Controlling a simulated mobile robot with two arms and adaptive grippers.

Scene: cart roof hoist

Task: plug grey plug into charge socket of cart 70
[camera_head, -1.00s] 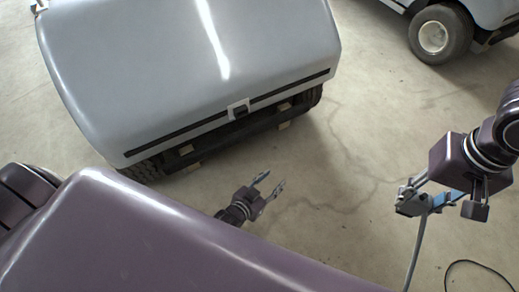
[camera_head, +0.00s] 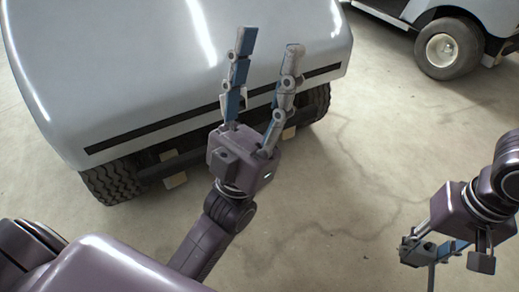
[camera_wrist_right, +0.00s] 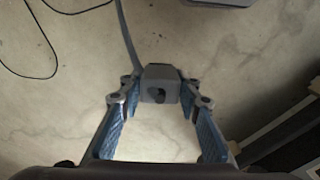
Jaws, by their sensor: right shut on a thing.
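The pale grey cart (camera_head: 110,65) fills the upper left of the head view, with a black strip low across its front. No number is readable on it. The charge socket on that strip is mostly hidden behind my left gripper (camera_head: 271,40). That gripper is open and empty, fingers pointing up the picture, in front of the cart; whether it touches cannot be told. My right gripper (camera_head: 425,252) is at the lower right, away from the cart, shut on the grey plug (camera_head: 411,250). In the right wrist view the plug (camera_wrist_right: 160,84) sits between the fingertips, its cable trailing upward.
Another cart's wheel (camera_head: 449,49) stands at the top right. Bare concrete floor (camera_head: 370,150) lies between the pale cart and my right arm. A thin black cord (camera_wrist_right: 30,70) lies on the floor in the right wrist view. A dark edged object (camera_wrist_right: 285,138) is at its lower right.

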